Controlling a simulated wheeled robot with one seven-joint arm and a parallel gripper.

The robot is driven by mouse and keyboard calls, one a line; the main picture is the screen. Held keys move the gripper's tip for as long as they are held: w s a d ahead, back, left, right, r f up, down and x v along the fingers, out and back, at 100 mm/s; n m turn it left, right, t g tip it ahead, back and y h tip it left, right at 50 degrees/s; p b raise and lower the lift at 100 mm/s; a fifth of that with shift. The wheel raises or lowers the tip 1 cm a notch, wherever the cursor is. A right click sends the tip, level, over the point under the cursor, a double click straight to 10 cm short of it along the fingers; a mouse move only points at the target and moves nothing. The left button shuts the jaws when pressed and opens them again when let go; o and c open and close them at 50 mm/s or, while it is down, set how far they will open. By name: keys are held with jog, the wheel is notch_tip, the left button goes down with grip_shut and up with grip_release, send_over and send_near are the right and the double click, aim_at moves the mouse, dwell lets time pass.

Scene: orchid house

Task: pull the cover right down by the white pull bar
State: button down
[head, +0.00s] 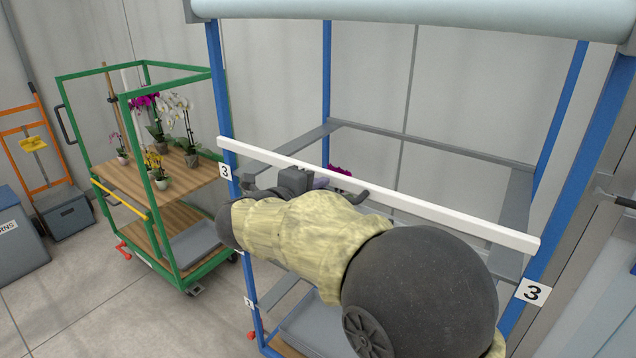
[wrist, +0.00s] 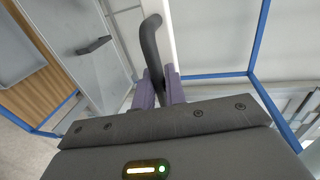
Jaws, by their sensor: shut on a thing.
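The white pull bar (head: 440,212) runs across the front of the blue-framed rack, sloping down to the right in the head view. It also shows in the wrist view (wrist: 168,30). A dark curved handle (wrist: 149,38) sits at the bar. My gripper (wrist: 159,80) is shut on this handle between its purple fingers. In the head view my gripper (head: 322,184) is just at the bar, partly hidden by my arm. The pale cover roll (head: 420,14) is at the rack's top. Between roll and bar I see the back wall and posts; I cannot make out a sheet.
Number 3 plates (head: 532,292) are on the rack's front posts. Grey trays (head: 308,322) lie low inside. A green trolley (head: 163,240) with orchids stands left of the rack. An orange hand truck (head: 28,140) and grey bins are at the far left. Clear floor lies at the lower left.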

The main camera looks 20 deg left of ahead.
notch_tip(320, 180, down, 62)
jog(key=b, duration=4)
jog(key=shift+s+f, duration=0.15)
jog(key=shift+f, duration=0.1)
jog(key=shift+a+f, duration=0.1)
jog(key=c, duration=1.5)
grip_release()
jog(key=shift+c, duration=0.2)
jog(key=p+v, duration=0.4)
jog(key=v, duration=1.3)
jog(key=shift+s, duration=0.2)
